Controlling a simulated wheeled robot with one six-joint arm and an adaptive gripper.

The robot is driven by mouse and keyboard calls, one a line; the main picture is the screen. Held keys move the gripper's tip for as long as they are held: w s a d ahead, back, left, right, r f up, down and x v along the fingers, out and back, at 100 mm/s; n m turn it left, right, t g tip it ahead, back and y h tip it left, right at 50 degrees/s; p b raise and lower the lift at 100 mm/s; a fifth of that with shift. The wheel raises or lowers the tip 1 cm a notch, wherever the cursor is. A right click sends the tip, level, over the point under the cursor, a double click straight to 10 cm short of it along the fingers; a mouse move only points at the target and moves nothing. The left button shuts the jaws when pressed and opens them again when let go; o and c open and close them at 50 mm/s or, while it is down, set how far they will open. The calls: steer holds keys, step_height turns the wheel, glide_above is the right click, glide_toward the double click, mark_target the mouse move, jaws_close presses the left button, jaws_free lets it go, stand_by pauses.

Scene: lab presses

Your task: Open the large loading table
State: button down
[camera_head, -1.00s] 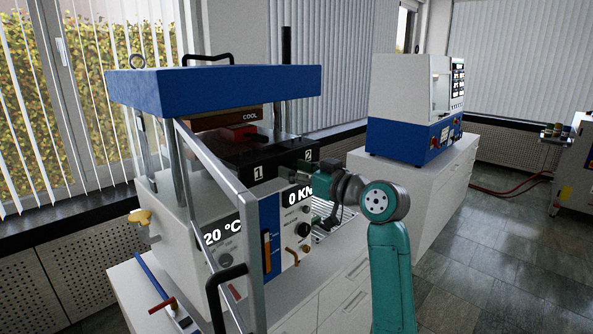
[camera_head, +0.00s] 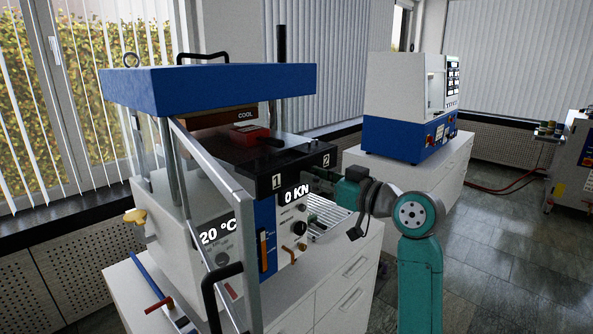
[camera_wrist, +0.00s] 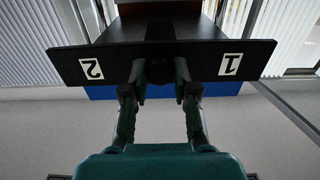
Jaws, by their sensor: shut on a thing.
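The large loading table (camera_head: 264,184) is a black plate with a front panel marked 1 and 2. It juts out of the press (camera_head: 205,88) under the blue top. In the wrist view its front panel (camera_wrist: 110,64) spans the upper part of the picture. My gripper (camera_wrist: 159,72) is shut on the dark handle at the middle of that panel, between the two labels. Most of the handle is hidden between the fingers. In the head view my gripper (camera_head: 312,178) is small and partly hidden by the panel. A red block (camera_head: 249,135) rests on the table.
An open guard frame with a black handle (camera_head: 216,284) stands in front of the press at left. The control panel (camera_head: 283,240) is below the table. A white-and-blue machine (camera_head: 409,105) stands on a cabinet behind. Open floor (camera_head: 495,240) lies at right.

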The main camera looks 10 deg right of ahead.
steer(key=v, duration=0.5)
steer(key=shift+d, duration=0.1)
steer(key=shift+s, duration=0.1)
steer(key=c, duration=0.9)
jaws_free()
steer(key=shift+d, duration=0.1)
steer(key=v, duration=1.2)
